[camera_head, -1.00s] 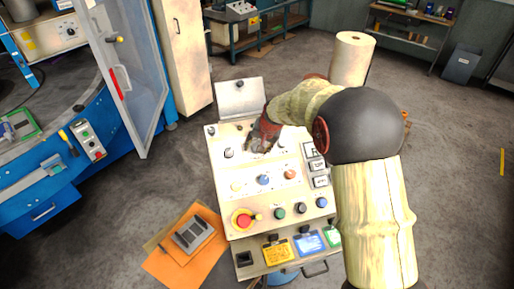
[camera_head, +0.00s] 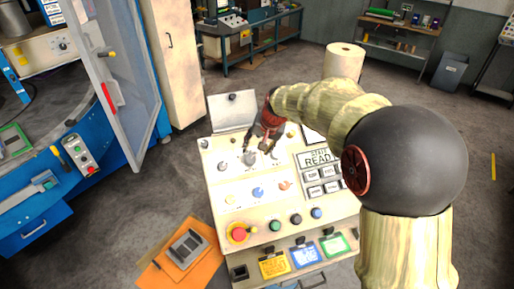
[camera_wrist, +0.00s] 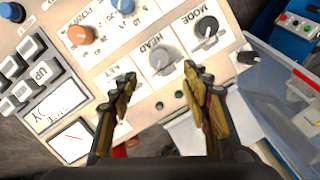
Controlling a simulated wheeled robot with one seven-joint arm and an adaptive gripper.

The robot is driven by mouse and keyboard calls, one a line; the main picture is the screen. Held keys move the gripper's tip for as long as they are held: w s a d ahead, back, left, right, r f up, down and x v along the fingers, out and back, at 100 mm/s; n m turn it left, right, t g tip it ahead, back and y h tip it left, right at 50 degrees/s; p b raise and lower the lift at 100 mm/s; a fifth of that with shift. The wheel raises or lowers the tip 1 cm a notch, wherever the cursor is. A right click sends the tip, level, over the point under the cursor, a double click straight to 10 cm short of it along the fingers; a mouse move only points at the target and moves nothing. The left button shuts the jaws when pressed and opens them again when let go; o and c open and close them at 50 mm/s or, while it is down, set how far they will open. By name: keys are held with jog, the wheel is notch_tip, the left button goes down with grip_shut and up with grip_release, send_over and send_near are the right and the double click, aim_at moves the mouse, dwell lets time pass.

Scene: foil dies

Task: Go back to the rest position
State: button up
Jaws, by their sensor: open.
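My gripper (camera_wrist: 158,95) is open, with its two yellowish fingers apart and nothing between them in the wrist view. It hangs over the upper part of the cream control panel (camera_head: 230,218). In the wrist view the grey HEAD knob (camera_wrist: 160,58) lies just beyond the fingertips, and the dark MODE knob (camera_wrist: 206,27) is to its right. In the head view my gripper (camera_head: 262,150) is small and dark near the panel's top, so contact with the knobs cannot be told there.
A red emergency button (camera_head: 239,234) and coloured cards (camera_head: 304,254) are at the panel's front. A blue machine (camera_head: 110,205) with an open clear door (camera_head: 118,95) stands left. Grey floor is open at right.

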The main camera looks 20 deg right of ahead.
jog(key=s+f+n+b, duration=0.2)
jog(key=s+b, duration=0.5)
jog(key=s, duration=1.1)
jog(key=s+a+f+n+h+b, duration=0.1)
jog(key=s+f+n+b, duration=0.2)
jog(key=s, duration=1.5)
jog(key=f+b, duration=0.1)
jog(key=b, duration=0.3)
jog(key=shift+a+n+t+b, duration=0.2)
jog(key=shift+n+t+b, duration=0.1)
jog(key=shift+f, duration=0.1)
